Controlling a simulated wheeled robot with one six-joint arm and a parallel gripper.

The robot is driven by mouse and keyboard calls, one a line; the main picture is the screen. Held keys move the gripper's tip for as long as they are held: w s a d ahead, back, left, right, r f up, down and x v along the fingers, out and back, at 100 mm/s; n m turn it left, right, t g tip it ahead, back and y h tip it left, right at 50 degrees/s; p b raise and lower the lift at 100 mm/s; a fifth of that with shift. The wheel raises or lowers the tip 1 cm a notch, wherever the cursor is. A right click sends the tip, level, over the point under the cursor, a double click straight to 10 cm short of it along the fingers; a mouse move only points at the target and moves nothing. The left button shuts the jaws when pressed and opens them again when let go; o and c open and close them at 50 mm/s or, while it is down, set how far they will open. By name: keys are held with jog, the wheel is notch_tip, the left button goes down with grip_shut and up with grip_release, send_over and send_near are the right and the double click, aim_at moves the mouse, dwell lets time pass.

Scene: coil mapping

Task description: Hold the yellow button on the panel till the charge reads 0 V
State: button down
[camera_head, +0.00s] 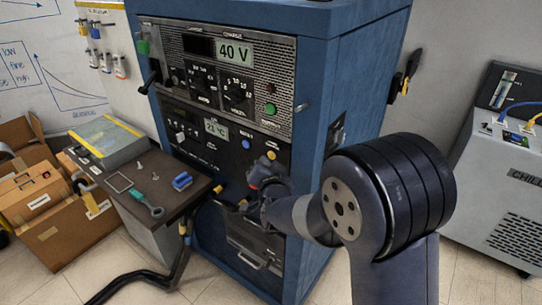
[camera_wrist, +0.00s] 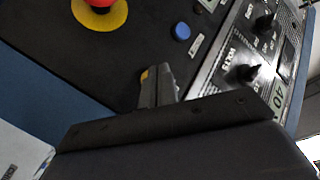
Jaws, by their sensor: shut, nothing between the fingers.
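The panel (camera_head: 281,147) is the dark front of a blue cabinet. Its charge display (camera_head: 233,51) reads 40 V. The small round yellow button (camera_head: 271,156) shows on the lower panel, right of a blue button (camera_head: 246,144). My gripper (camera_head: 262,172) is just below the yellow button in the head view, its fingers small and hard to make out. In the wrist view my gripper (camera_wrist: 152,75) is shut and empty, its tips close to the panel. A yellow patch shows at the tips; I cannot tell whether it is the button or whether they touch.
A red knob on a yellow disc (camera_wrist: 100,12) and the blue button (camera_wrist: 181,31) lie near the fingers in the wrist view. A side shelf (camera_head: 150,190) with small tools stands left of the cabinet. A chiller (camera_head: 505,170) stands at right, cardboard boxes (camera_head: 45,195) at left.

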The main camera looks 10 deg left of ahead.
jog(key=shift+w+b, duration=0.15)
jog(key=shift+b, duration=0.15)
jog(key=shift+w+d+b, duration=0.15)
jog(key=shift+w+b, duration=0.1)
jog(key=shift+b, duration=0.05)
jog(key=shift+w+d+b, duration=0.2)
jog(key=shift+w+b, duration=0.15)
dwell(0.7)
dwell(4.0)
jog(key=shift+s+a, duration=0.35)
jog(key=shift+s, duration=0.4)
jog(key=s, duration=0.1)
jog(key=s+a, duration=0.1)
jog(key=s, duration=0.1)
jog(key=s+a, duration=0.1)
jog(key=shift+s, duration=0.3)
